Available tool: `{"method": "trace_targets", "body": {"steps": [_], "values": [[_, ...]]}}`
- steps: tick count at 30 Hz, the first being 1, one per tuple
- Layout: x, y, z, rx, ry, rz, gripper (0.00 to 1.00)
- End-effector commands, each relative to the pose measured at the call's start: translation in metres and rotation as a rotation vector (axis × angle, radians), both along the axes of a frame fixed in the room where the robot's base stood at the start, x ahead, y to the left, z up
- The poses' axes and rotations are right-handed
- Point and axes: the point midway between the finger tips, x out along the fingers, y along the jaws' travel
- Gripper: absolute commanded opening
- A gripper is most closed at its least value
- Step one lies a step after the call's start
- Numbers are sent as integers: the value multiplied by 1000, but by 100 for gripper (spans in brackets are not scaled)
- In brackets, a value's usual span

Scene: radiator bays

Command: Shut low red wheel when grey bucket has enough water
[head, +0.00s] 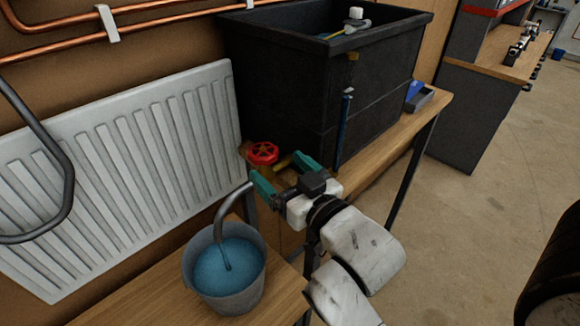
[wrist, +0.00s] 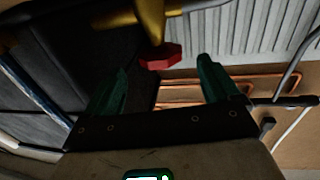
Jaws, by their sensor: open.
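The red wheel (head: 263,153) sits on a brass fitting low at the front left of the black tank; it also shows in the wrist view (wrist: 160,57). My gripper (head: 277,167) is open and empty, its teal fingers close in front of the wheel. In the wrist view the wheel shows between and just beyond the fingertips (wrist: 163,66); I see no contact. The grey bucket (head: 230,303) stands upright on the lower wooden bench. Blue water (head: 222,268) fills much of it, its surface below the rim. A stream runs into it from a curved grey spout (head: 229,208).
The black tank (head: 300,80) stands on a wooden bench (head: 405,125) with a blue-and-grey box (head: 418,97). A dark curved pipe (head: 65,170) is at the left. Open floor (head: 470,220) lies at the right, with a tyre at the edge.

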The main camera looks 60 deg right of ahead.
Motion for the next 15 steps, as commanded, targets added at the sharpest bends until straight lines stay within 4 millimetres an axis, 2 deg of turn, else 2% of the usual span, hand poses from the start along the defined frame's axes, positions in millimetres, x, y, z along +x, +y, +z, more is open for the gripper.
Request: {"method": "trace_targets", "body": {"steps": [6, 15], "values": [[-16, 8, 0, 2, 1, 0, 89], [-20, 10, 0, 0, 0, 1, 89]]}}
